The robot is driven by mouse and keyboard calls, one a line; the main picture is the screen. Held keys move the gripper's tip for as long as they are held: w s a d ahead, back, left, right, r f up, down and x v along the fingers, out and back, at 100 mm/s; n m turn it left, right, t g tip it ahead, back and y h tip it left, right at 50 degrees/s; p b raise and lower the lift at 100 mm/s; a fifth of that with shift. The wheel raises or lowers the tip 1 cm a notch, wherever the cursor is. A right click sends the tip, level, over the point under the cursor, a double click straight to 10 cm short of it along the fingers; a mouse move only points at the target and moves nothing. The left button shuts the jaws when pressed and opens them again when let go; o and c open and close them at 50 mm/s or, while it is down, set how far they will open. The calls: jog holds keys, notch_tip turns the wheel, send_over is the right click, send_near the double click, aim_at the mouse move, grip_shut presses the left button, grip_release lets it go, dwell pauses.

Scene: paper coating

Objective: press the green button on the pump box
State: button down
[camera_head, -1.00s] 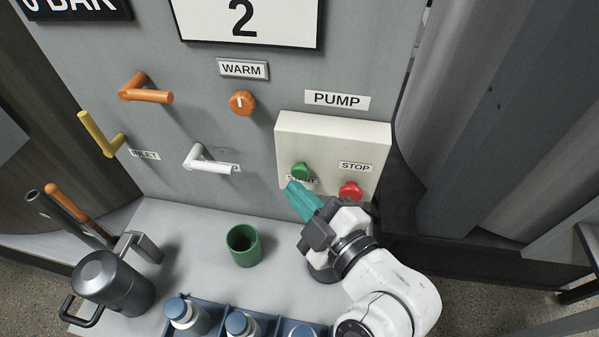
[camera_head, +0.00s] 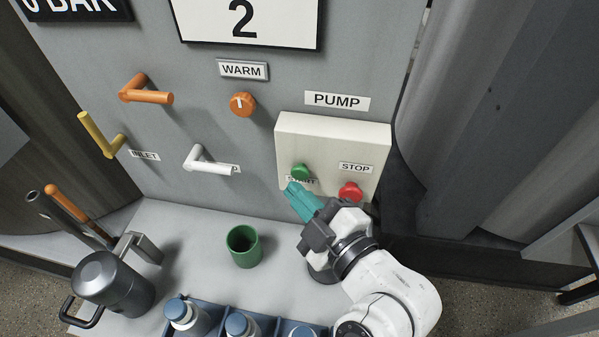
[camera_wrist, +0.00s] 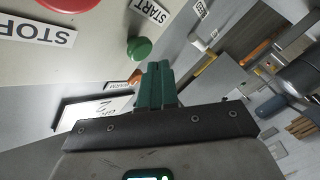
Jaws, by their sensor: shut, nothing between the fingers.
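The pump box (camera_head: 333,140) is a cream box on the grey panel, under a PUMP label. Its green START button (camera_head: 300,171) sits at the lower left and its red STOP button (camera_head: 350,191) at the lower right. My gripper (camera_head: 291,187) has teal fingers, shut and empty, with the tips just below the green button and partly over the START label. In the wrist view the green button (camera_wrist: 139,48) lies just beyond and left of the fingertips (camera_wrist: 158,66), with a small gap seen between them. Whether they touch cannot be told from the head view.
An orange WARM knob (camera_head: 242,104), orange lever (camera_head: 146,95), yellow lever (camera_head: 98,132) and white lever (camera_head: 208,162) stick out of the panel. Below are a green cup (camera_head: 244,246), a dark jug (camera_head: 101,284) and a blue tray of bottles (camera_head: 214,309).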

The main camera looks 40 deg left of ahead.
jog(key=shift+w, duration=0.1)
dwell(0.7)
jog(key=shift+w+a+b, duration=0.25)
jog(key=shift+b, duration=0.2)
jog(key=shift+w+a+b, duration=0.25)
jog(key=shift+w+b, duration=0.1)
jog(key=shift+w, duration=0.1)
dwell(0.6)
jog(key=shift+s+d, duration=0.1)
jog(key=shift+s, duration=0.05)
dwell(0.3)
jog(key=shift+s+d, duration=0.4)
jog(key=shift+s, duration=0.25)
jog(key=shift+s+d+b, duration=0.1)
jog(key=shift+s+d, duration=0.35)
jog(key=shift+s, duration=0.25)
jog(key=shift+s+d+b, duration=0.15)
jog(key=shift+s+d, duration=0.25)
jog(key=shift+s, duration=0.35)
jog(key=shift+s+d+b, duration=0.1)
jog(key=shift+s+d, duration=0.35)
jog(key=shift+s, duration=0.25)
